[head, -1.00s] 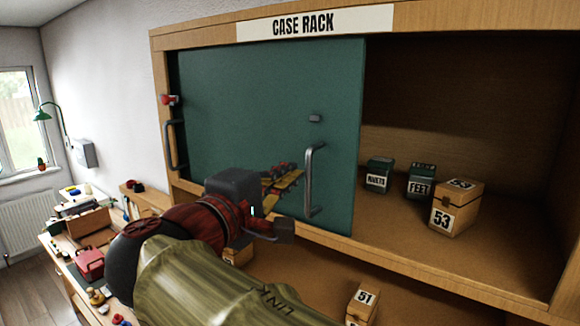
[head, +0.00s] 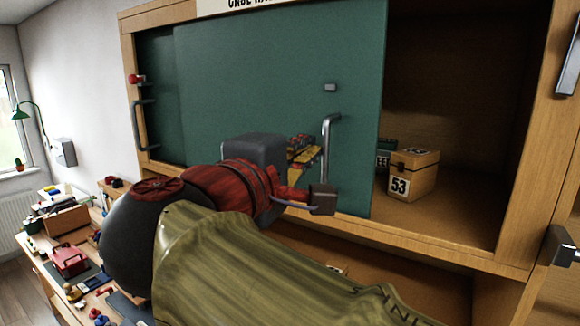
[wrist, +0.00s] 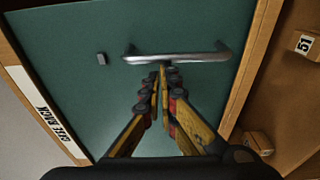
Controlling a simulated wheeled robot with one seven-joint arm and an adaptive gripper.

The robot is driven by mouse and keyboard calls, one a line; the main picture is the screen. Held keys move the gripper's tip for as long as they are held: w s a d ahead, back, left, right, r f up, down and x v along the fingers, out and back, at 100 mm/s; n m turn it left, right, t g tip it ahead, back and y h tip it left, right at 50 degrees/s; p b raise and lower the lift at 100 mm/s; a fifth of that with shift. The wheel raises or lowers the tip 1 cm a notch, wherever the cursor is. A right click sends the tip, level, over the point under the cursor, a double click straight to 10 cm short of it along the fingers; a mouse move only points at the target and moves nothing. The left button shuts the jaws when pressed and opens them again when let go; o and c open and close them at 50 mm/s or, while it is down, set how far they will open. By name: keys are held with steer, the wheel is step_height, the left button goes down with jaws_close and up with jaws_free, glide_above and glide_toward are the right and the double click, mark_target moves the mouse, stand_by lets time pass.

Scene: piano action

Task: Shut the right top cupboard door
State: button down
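The right top cupboard door (head: 265,75) is a green sliding panel, part way along its opening. The right side of the compartment stands open. Its grey bar handle (head: 326,150) is upright near its right edge; in the wrist view the handle (wrist: 185,58) lies across the top middle. My gripper (head: 308,146) is at the left side of the handle. In the wrist view my gripper's fingers (wrist: 163,72) are together, with tips right at the bar; I cannot tell whether they touch it. Nothing shows between them.
A wooden upright (head: 535,140) bounds the opening's right.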

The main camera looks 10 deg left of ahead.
steer(key=s+d+b, duration=0.4)
steer(key=d, duration=0.7)
steer(key=s+d+b, duration=0.5)
steer(key=d, duration=0.6)
